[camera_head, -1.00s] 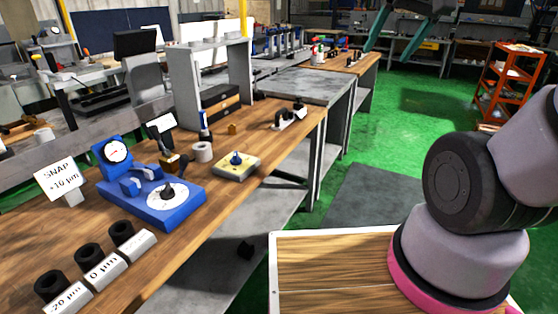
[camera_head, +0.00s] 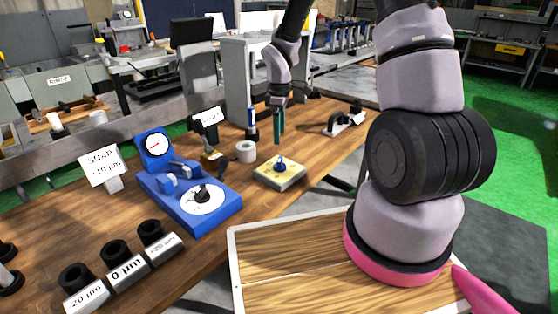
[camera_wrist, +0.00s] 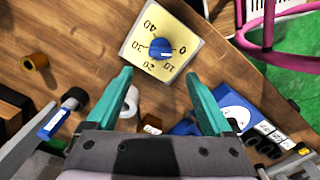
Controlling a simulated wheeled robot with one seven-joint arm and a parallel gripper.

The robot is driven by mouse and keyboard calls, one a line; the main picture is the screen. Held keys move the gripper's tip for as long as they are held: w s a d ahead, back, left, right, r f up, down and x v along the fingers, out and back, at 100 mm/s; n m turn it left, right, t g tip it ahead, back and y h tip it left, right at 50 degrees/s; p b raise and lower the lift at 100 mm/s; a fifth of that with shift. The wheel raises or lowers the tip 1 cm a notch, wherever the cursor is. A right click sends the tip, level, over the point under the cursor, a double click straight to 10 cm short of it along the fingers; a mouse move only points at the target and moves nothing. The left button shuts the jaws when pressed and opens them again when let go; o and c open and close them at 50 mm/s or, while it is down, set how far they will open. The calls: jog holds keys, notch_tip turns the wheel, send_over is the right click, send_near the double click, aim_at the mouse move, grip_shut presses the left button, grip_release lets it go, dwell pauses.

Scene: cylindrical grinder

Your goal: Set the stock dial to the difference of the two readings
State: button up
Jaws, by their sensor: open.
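The stock dial is a cream square plate (camera_head: 291,180) with a blue knob (camera_head: 281,163) on the wooden bench. In the wrist view the plate (camera_wrist: 139,60) shows marks 0, 10, 20, 30 and 40 around the knob (camera_wrist: 160,49); its exact setting is too small to read. My gripper (camera_head: 278,141) points down above the dial, fingers apart and empty, not touching the knob; its green fingers (camera_wrist: 159,82) also show in the wrist view. A blue gauge stand (camera_head: 220,213) holds a round dial gauge (camera_head: 154,146) and a white disc with a black knob (camera_head: 203,195). The gauge needle is unreadable.
A "SNAP +10 µm" card (camera_head: 102,166) stands left of the gauge. Black rings (camera_head: 116,251) sit behind labelled blocks at the front, among them -20 and 0 µm. A black-and-white fixture (camera_head: 343,122) stands farther right.

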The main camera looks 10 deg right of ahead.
aim_at(280, 159)
notch_tip(280, 159, down, 11)
jog(key=shift+d+f, duration=0.1)
jog(key=shift+f, duration=0.05)
dwell(0.4)
jog(key=c, duration=1.3)
jog(key=m, duration=1.1)
jog(key=shift+m, duration=0.3)
